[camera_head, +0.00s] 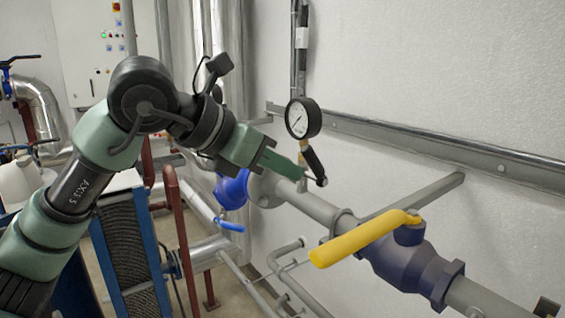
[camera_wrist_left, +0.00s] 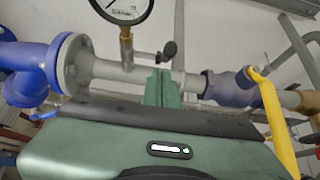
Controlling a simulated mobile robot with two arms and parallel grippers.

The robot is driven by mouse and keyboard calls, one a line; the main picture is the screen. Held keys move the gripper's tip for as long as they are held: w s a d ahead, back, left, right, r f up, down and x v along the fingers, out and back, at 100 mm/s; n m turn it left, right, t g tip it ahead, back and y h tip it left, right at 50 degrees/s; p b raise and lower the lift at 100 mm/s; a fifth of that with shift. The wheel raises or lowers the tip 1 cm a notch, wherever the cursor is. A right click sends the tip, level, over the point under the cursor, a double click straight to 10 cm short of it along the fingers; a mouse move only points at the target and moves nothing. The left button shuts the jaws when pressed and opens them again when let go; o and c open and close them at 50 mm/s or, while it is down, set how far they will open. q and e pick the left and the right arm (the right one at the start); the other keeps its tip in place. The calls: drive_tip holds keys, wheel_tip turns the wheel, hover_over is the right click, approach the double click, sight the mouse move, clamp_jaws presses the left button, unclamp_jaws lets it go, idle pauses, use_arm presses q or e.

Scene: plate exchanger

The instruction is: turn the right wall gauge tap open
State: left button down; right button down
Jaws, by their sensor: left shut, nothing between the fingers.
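The round wall gauge (camera_head: 302,118) has a white dial and black rim and sits above the pipe. Under it is a small brass tap with a black lever (camera_head: 315,164) that slants down to the right in the head view. In the left wrist view the gauge (camera_wrist_left: 122,6) is cut by the top edge, with the brass tap body (camera_wrist_left: 127,46) below it and the lever's black end (camera_wrist_left: 169,50) to the right. My left gripper (camera_head: 301,174) is shut and empty, its tips close beside the lever; I cannot tell if they touch. My right gripper is not in view.
A yellow lever (camera_head: 362,238) on a dark blue valve (camera_head: 412,266) stands to the right on the same grey pipe (camera_head: 312,204). A blue flanged fitting (camera_head: 232,190) is on the left. A metal rail (camera_head: 430,146) runs along the wall behind.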

sight(301, 149)
use_arm(q)
drive_tip(key=shift+w+d+r, duration=0.2)
drive_tip(key=shift+d+r, duration=0.3)
drive_tip(key=shift+r, duration=0.25)
drive_tip(key=shift+w+d+r, duration=0.5)
drive_tip(key=shift+r, duration=0.2)
drive_tip(key=shift+w+d+r, duration=0.55)
drive_tip(key=shift+d+r, duration=0.1)
drive_tip(key=shift+d, duration=0.15)
drive_tip(key=shift+r, duration=0.3)
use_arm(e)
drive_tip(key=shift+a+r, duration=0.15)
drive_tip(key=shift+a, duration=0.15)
use_arm(q)
drive_tip(key=shift+r, duration=0.1)
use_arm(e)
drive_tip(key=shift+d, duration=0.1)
use_arm(q)
drive_tip(key=shift+b, duration=0.3)
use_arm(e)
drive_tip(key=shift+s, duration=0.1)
